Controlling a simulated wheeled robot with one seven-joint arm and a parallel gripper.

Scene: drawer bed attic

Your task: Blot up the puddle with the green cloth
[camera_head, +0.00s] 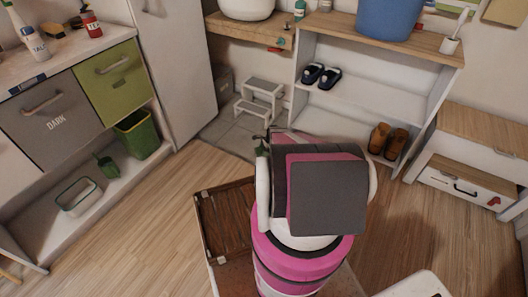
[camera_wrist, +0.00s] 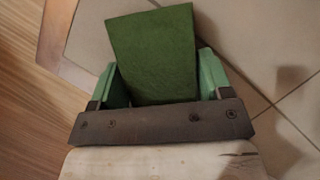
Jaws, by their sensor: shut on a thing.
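My gripper (camera_wrist: 157,78) shows in the wrist view, its light green fingers on either side of the green cloth (camera_wrist: 152,45). It is shut on the cloth, which sticks out beyond the fingers as a flat dark green rectangle above the floor. I cannot tell whether the cloth touches the floor. In the head view my own arm hides most of the gripper and the cloth. I cannot make out a puddle in either view; it may be hidden behind my arm or the cloth.
A grey tiled floor (camera_wrist: 245,75) lies under the gripper, with wood floor beside it. A white step stool (camera_head: 260,98) stands at the back. A shelf (camera_head: 345,98) holding shoes is to the right. A brown wooden-framed panel (camera_head: 225,222) lies left of my arm.

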